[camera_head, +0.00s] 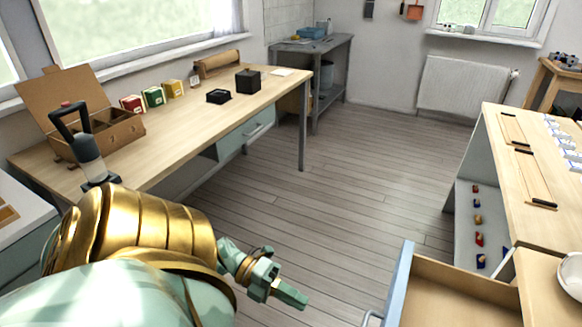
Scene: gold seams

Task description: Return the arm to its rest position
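My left arm, gold and mint green, fills the lower left of the head view and reaches out over the floor. My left gripper (287,292) is at its end, above the bare floor between the long wooden table and the open drawer. It touches nothing that I can see and no object shows in it. Its fingers are seen too obliquely to tell the gap. My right gripper is out of view.
The long wooden table (205,128) bears a wooden box (118,131), a black-handled device (88,155), small cartons and black boxes (247,80). An open drawer (455,290) juts out at lower right below the right-hand table (500,185). The floor (340,185) between is clear.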

